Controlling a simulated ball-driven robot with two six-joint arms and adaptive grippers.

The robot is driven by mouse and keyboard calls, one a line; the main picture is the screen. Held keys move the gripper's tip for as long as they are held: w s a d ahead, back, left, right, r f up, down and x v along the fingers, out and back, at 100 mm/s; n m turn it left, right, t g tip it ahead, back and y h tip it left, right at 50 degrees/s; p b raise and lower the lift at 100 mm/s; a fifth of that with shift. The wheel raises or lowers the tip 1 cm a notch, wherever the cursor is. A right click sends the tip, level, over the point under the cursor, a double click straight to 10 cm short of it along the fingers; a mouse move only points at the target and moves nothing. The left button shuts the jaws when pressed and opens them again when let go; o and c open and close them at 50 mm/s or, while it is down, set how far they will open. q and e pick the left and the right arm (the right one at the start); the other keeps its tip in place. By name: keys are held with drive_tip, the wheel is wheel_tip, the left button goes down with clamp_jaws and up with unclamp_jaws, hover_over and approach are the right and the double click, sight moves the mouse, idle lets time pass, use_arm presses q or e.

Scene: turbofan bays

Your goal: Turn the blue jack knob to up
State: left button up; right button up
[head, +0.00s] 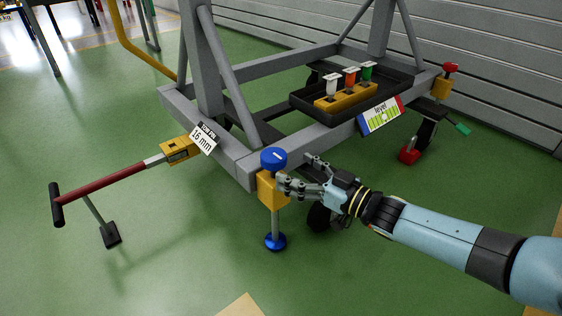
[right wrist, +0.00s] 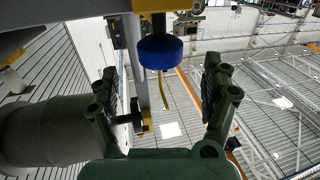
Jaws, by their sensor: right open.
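The blue jack knob (head: 273,157) sits on top of the yellow jack block (head: 271,189) at the near corner of the grey stand. A light line marks its top. Below the block a metal post ends in a blue foot (head: 275,241) at the floor. My right gripper (head: 297,173) is open, just right of the knob and block. In the right wrist view the knob (right wrist: 160,52) appears upside down, in the gap between the open fingers (right wrist: 162,82); I see no contact. My left gripper is out of view.
The grey frame (head: 225,150) carries a black tray (head: 300,100) with coloured-top items and a level card (head: 380,115). A red tow bar (head: 105,180) extends left. Green floor in front is clear.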

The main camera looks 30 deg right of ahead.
drive_tip(key=v, duration=0.5)
drive_tip(key=shift+s+d, duration=0.1)
drive_tip(key=shift+s, duration=0.05)
